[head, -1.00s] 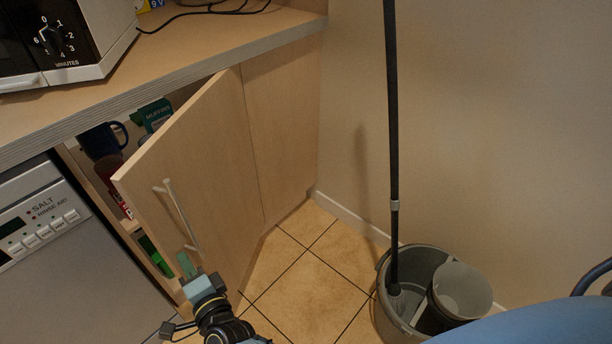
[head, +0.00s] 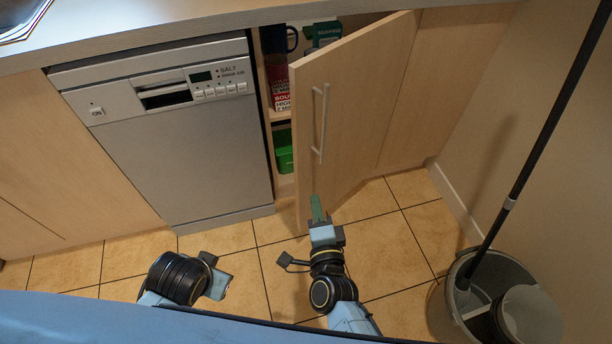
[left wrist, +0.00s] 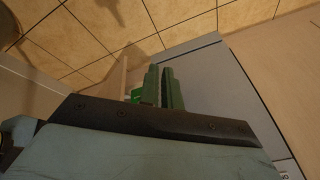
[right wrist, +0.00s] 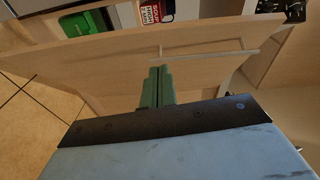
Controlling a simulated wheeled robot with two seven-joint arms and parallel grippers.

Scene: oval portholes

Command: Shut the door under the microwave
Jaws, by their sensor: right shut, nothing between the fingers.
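The light wood cupboard door (head: 365,95) stands part open to the right of the dishwasher, hinged on its right side. Its pale bar handle (head: 320,125) is near the free left edge. The right wrist view shows the fingers (right wrist: 158,88) against the door.
The dishwasher (head: 185,150) is left of the opening. Inside the cupboard are a dark mug (head: 291,38), red packets (head: 280,92) and a green box (head: 284,152). A grey bucket (head: 440,310) with a mop (head: 535,140) stands at the right. Tiled floor lies between.

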